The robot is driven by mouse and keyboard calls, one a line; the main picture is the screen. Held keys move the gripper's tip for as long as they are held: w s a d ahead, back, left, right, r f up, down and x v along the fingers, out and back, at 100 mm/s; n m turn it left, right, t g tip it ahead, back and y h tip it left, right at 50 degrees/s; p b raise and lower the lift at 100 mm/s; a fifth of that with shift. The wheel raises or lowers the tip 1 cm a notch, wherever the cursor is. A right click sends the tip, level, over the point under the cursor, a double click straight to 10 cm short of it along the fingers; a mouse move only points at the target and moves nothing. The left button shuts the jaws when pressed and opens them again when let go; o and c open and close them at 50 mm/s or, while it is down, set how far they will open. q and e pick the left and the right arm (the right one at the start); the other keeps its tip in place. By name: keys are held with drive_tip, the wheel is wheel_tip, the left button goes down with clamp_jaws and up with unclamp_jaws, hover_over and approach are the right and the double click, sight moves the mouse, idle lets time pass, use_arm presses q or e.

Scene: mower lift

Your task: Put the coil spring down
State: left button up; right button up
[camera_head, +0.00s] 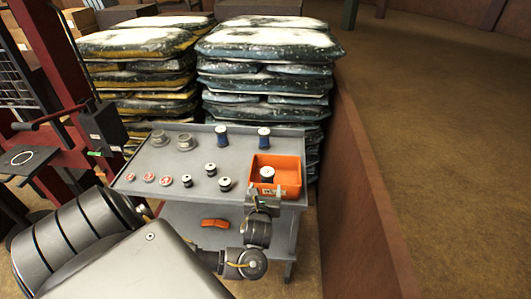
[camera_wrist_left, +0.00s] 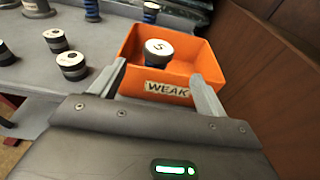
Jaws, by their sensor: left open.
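An orange bin (camera_head: 290,170) stands at the right end of the grey cart top. In the left wrist view the bin (camera_wrist_left: 215,62) has a label reading "WEAK" on its near wall. A coil spring with a white top marked "5" or "S" (camera_wrist_left: 159,47) stands upright inside; it also shows in the head view (camera_head: 267,173). My left gripper (camera_wrist_left: 158,72) is open at the near wall of the bin, one finger to each side of the label. The spring stands beyond the fingertips, apart from them. In the head view the left gripper (camera_head: 264,196) hides part of the bin's front. My right gripper is not in view.
The cart top (camera_head: 190,158) holds several other parts: blue springs (camera_head: 221,136), dark springs (camera_head: 224,184), red-marked discs (camera_head: 148,177) and pale rings (camera_head: 184,142). Stacked bags (camera_head: 265,80) stand behind. A brown wall (camera_head: 365,190) is close on the right. A red frame (camera_head: 50,60) is at left.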

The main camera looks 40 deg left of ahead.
use_arm(q)
drive_tip(key=shift+s+d, duration=0.15)
drive_tip(key=shift+s, duration=0.05)
idle(0.3)
drive_tip(key=s+d+f+n+g+h, duration=0.15)
drive_tip(key=s+f+n, duration=0.25)
drive_tip(key=f, duration=0.6)
drive_tip(key=s+f+n+g+h, duration=0.15)
drive_tip(key=s+f+n, duration=0.25)
drive_tip(key=f, duration=0.7)
drive_tip(key=s+d+f+n+g+h, duration=0.15)
drive_tip(key=s+f+n, duration=0.3)
drive_tip(key=f, duration=0.55)
drive_tip(key=s+d+f+n+g+h, duration=0.1)
drive_tip(key=s+d+f+n+g, duration=0.1)
drive_tip(key=s, duration=0.7)
drive_tip(key=s+d+f+n+g+h, duration=0.2)
drive_tip(key=s+d+f+n, duration=0.3)
drive_tip(key=s, duration=0.5)
drive_tip(key=s+d+f+n+g+h, duration=0.2)
drive_tip(key=s+d+f+n+g, duration=0.1)
drive_tip(key=s+f+n, duration=0.3)
drive_tip(key=s+f, duration=0.2)
drive_tip(key=s, duration=0.2)
drive_tip(key=shift+s+d+f+n, duration=0.2)
drive_tip(key=shift+s+d+n, duration=0.05)
drive_tip(key=shift+n, duration=0.1)
drive_tip(key=shift+s, duration=0.15)
